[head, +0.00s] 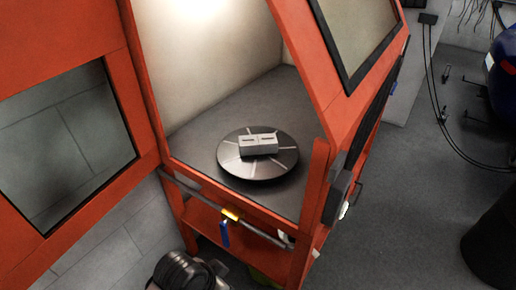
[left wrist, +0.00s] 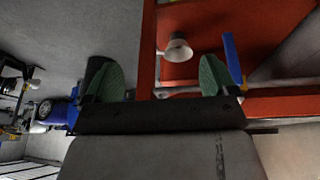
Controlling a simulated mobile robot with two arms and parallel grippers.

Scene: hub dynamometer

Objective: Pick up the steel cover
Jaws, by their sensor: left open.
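A light grey metal block with two dark slots (head: 258,143) sits on a round dark steel disc with radial lines (head: 235,168), inside the orange cabinet in the head view. I cannot tell for certain which of these is the steel cover. Neither shows in the left wrist view. My left gripper (left wrist: 160,80) shows two green-padded fingers spread apart with nothing between them. It is outside the cabinet, facing orange framework. My right gripper is in neither view.
The orange cabinet frame (head: 318,185) borders the opening. A pipe with a blue handle (head: 224,235) runs across below the opening; the handle also shows in the left wrist view (left wrist: 232,58). A white flared part (left wrist: 177,50) is near it.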

